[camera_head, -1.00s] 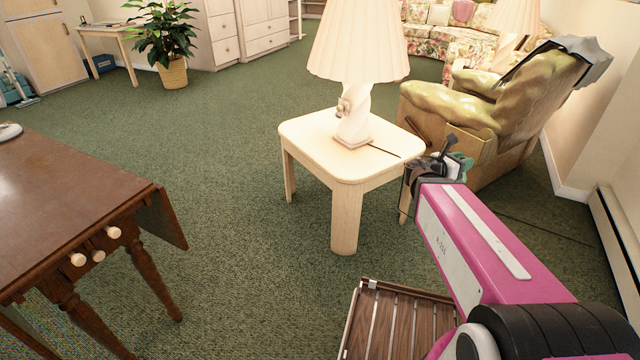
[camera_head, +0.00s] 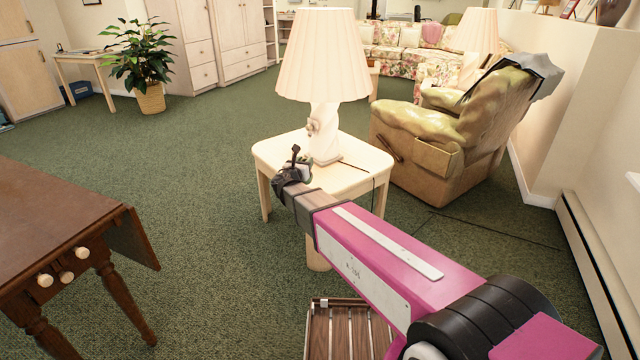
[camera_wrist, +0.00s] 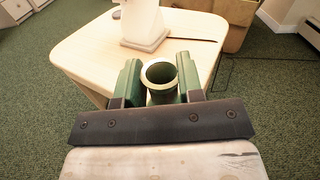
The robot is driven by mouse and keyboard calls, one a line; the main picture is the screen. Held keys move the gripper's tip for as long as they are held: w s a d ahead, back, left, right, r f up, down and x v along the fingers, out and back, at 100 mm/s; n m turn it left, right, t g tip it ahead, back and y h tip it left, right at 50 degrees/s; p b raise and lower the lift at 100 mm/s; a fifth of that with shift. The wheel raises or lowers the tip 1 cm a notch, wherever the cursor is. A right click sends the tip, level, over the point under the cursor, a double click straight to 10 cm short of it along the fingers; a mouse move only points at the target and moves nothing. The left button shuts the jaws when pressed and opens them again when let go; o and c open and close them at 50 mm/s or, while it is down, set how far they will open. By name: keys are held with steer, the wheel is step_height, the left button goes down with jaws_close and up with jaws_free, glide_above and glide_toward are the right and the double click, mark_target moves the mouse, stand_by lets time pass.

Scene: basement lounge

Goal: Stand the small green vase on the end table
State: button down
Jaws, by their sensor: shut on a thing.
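The small green vase (camera_wrist: 160,82) sits between my gripper's fingers in the wrist view, its round pale-rimmed mouth facing the camera. My gripper (camera_wrist: 158,84) is shut on it. In the head view my gripper (camera_head: 297,168) is in front of the near left part of the end table (camera_head: 358,180), and the vase is mostly hidden there. The end table is pale wood with a square top. It also shows in the wrist view (camera_wrist: 90,48), behind and around the vase. I cannot tell whether the vase touches the tabletop.
A lamp (camera_head: 325,130) with a pleated shade stands on the end table, its cord (camera_head: 358,167) running right. A recliner (camera_head: 440,135) is behind right. A dark wooden table (camera_head: 60,215) is at left, and a slatted wooden piece (camera_head: 345,335) is at the bottom. Green carpet lies between.

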steer(key=shift+w+d+f, duration=0.95)
steer(key=shift+w+f, duration=0.45)
steer(key=shift+f, duration=0.25)
steer(key=shift+w+d+f, duration=0.9)
steer(key=shift+w+f, duration=0.55)
steer(key=shift+f, duration=0.25)
steer(key=shift+w+d+f, duration=0.95)
steer(key=shift+w+f, duration=0.45)
steer(key=shift+f, duration=0.25)
steer(key=c, duration=0.8)
jaws_free()
steer(key=shift+f, duration=0.1)
steer(key=shift+o, duration=0.2)
